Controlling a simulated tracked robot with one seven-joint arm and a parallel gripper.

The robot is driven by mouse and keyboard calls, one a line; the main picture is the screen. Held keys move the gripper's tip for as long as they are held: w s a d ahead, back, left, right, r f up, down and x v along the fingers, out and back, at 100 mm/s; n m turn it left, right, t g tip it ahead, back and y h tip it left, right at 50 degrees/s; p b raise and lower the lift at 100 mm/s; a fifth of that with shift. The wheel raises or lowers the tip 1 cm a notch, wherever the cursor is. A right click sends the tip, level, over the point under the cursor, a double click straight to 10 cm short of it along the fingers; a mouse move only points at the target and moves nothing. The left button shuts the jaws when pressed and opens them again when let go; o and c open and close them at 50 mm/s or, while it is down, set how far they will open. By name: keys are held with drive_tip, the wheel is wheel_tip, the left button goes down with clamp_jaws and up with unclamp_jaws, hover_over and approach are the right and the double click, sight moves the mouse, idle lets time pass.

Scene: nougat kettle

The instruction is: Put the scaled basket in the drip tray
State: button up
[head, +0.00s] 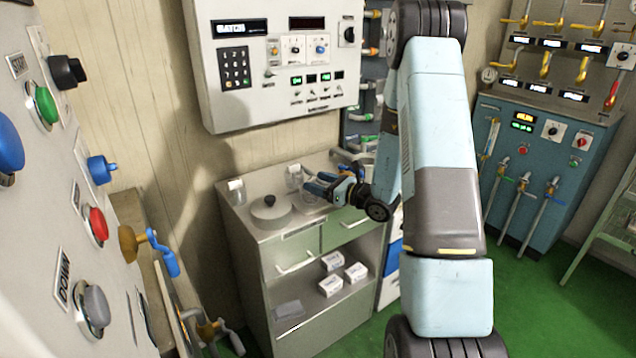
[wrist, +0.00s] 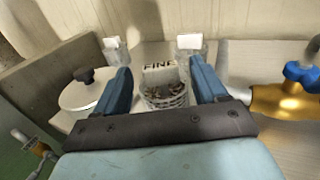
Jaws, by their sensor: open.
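In the wrist view a small round basket (wrist: 165,97) holds dark bits. It stands on the cabinet top, with a white label reading FINE (wrist: 159,68) at its back. My gripper (wrist: 162,80) is open, with one blue finger on each side of the basket; I cannot tell whether either finger touches it. In the head view my gripper (head: 306,183) is over the right part of the cabinet top (head: 240,216) and partly covers the basket there. I cannot pick out a drip tray for certain in either view.
A lidded round pot (head: 270,212) with a black knob stands left of my gripper. Clear jars with white labels stand at the back left (head: 237,192) and behind the basket (head: 293,177). A brass fitting with a blue handle (wrist: 285,98) is at the right in the wrist view.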

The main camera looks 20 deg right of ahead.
drive_tip(key=v, duration=1)
drive_tip(key=s+a+r+n+g, duration=1.2)
drive_tip(key=s+a+r+n, duration=0.1)
drive_tip(key=s+a+n, duration=0.25)
drive_tip(key=s+d+r+n+t+h, duration=0.4)
drive_tip(key=s+d+r+n+h, duration=0.3)
drive_tip(key=s+r+n+h, duration=0.3)
drive_tip(key=s+n+h, duration=0.1)
drive_tip(key=s+n, duration=0.1)
drive_tip(key=s, duration=0.1)
drive_tip(key=shift+s+d+r+h, duration=0.2)
drive_tip(key=shift+d+r+h, duration=0.1)
drive_tip(key=shift+d+h, duration=0.1)
drive_tip(key=shift+a, duration=0.1)
drive_tip(key=shift+c, duration=0.5)
